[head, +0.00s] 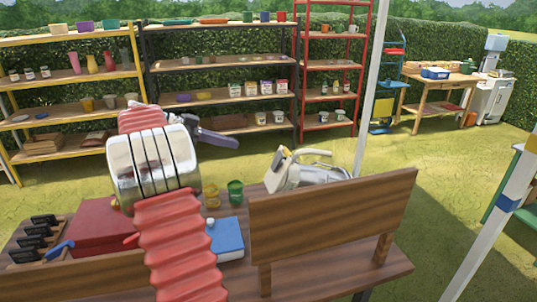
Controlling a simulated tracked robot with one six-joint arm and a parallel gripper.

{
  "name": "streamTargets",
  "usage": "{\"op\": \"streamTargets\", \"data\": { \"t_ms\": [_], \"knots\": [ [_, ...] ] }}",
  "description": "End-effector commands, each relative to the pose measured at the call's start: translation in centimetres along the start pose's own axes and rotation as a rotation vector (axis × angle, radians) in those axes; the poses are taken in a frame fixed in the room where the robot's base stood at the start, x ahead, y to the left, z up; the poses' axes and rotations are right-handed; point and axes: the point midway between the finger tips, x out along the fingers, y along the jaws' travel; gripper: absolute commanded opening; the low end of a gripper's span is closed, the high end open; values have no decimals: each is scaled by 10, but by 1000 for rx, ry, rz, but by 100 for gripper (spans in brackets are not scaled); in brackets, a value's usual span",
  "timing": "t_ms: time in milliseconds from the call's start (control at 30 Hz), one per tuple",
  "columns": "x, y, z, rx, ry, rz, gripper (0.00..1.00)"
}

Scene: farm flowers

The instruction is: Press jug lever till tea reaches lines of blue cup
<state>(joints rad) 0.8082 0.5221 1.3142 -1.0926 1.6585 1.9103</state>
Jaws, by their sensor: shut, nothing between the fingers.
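My gripper (228,142), dark purple-grey, is shut and empty. It points right, in the air above the back of the table, up and left of the jug. What looks like the jug (287,172) is a cream and silver vessel with a pale handle or lever on top. It stands behind a wooden board that hides its lower part. My gripper is apart from it. I cannot make out a blue cup beside the jug. A green cup (235,192) and a yellow cup (212,198) stand left of it. No tea level shows.
The wooden board (335,215) rises at the table's front right. A blue box (227,238), a red box (98,228) and a rack of black-handled tools (38,230) lie on the table. Shelves (225,66) stand behind; a white pole (372,85) rises near the jug.

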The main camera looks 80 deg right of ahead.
Motion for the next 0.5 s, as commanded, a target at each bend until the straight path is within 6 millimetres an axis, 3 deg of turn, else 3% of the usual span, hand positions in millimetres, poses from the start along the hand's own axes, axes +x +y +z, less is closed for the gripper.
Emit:
{"op": "streamTargets", "data": {
  "t_ms": [333, 500],
  "knots": [
    [1, 0, 0, -2, -1, 0, 0],
    [13, 1, 0, -2, -1, 2, 0]
  ]
}}
